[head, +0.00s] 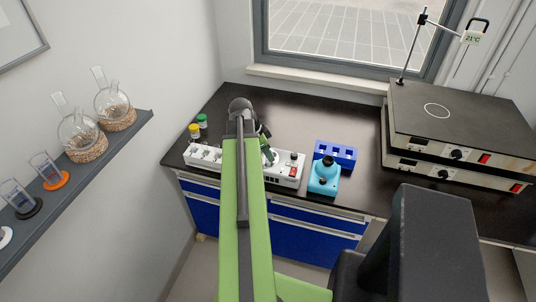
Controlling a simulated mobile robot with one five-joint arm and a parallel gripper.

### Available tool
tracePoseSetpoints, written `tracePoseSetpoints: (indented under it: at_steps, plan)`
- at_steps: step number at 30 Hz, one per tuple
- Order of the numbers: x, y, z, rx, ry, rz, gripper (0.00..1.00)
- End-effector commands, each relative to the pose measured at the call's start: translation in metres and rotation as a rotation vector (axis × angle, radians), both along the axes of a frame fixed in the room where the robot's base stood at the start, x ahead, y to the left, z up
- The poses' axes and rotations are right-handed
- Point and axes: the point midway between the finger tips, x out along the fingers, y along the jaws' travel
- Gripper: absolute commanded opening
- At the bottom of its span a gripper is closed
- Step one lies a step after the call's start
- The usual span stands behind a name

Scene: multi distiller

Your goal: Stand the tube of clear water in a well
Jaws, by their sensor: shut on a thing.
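My gripper (267,151) is over the white unit near the bench's front edge, partly hidden behind my own green arm. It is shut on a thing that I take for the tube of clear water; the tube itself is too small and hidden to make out. A blue rack (347,153) with several square wells stands on the bench to the right of my gripper, apart from it. Its front left part is hidden behind a turquoise device.
The white unit (287,172) runs along the bench's front edge. The turquoise device (323,183) stands just in front of the rack. Yellow-capped (194,130) and green-capped (202,120) jars stand at left. Stacked hotplates (455,120) stand at right. The bench behind the rack (320,115) is clear.

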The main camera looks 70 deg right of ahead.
Motion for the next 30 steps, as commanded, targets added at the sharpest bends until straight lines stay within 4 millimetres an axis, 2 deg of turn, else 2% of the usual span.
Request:
tracePoseSetpoints:
  at_steps: [3,11,12,17,26,30]
  plan:
    - [0.000,0.000,-0.006,0.000,0.000,0.000,0.00]
    - [0.000,0.000,-0.005,0.000,0.000,0.000,0.00]
    - [0.000,0.000,-0.005,0.000,0.000,0.000,0.26]
    - [0.000,0.000,-0.005,0.000,0.000,-0.001,0.46]
    - [0.000,0.000,-0.004,0.000,0.000,-0.001,0.46]
    - [0.000,0.000,0.008,0.000,0.000,-0.001,0.46]
